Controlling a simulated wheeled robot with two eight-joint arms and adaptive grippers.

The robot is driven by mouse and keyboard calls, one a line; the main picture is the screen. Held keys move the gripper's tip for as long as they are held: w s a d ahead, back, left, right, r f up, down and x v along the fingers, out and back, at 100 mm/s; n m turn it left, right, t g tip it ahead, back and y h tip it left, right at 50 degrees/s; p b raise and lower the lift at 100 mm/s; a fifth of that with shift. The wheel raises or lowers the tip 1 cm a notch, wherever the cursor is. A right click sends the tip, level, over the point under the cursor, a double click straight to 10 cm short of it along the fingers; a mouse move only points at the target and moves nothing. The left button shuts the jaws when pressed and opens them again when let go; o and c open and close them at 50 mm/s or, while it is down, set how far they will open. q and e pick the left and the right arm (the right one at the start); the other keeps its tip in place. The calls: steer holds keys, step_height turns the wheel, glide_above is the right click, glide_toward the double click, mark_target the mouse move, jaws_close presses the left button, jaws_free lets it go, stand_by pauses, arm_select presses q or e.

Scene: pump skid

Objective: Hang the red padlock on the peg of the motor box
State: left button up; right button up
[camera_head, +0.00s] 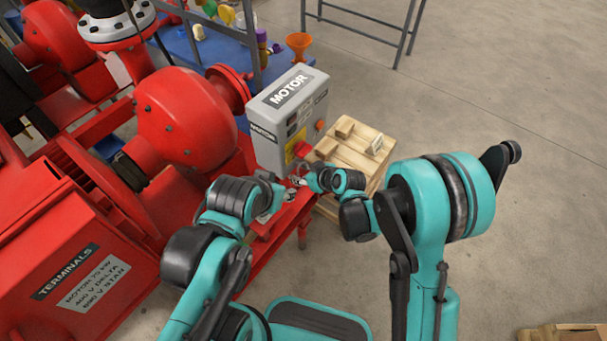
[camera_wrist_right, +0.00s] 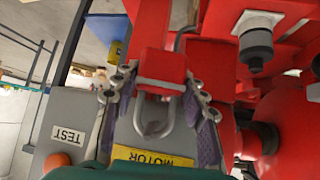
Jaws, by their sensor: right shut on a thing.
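The motor box (camera_head: 290,112) is a grey box with a MOTOR label on top, standing beside the red pump. In the right wrist view its grey face (camera_wrist_right: 75,105) lies behind the fingers. My right gripper (camera_wrist_right: 162,95) is shut on the red padlock (camera_wrist_right: 160,66), whose metal shackle (camera_wrist_right: 155,122) points to the picture's bottom, in front of the box. In the head view my right gripper (camera_head: 303,182) is close to the box's lower front. My left gripper (camera_head: 281,196) is just left of it; its opening is too small to tell. I cannot make out the peg.
A wooden crate or pallet (camera_head: 352,150) with small blocks stands right of the box. A red TERMINALS box (camera_head: 75,275) fills the lower left. A blue table (camera_head: 200,45) with funnels is behind. The floor at right is open.

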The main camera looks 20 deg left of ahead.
stand_by(0.4)
steer(key=o, duration=1.3)
steer(key=shift+o, duration=0.2)
steer(key=v, duration=1.2)
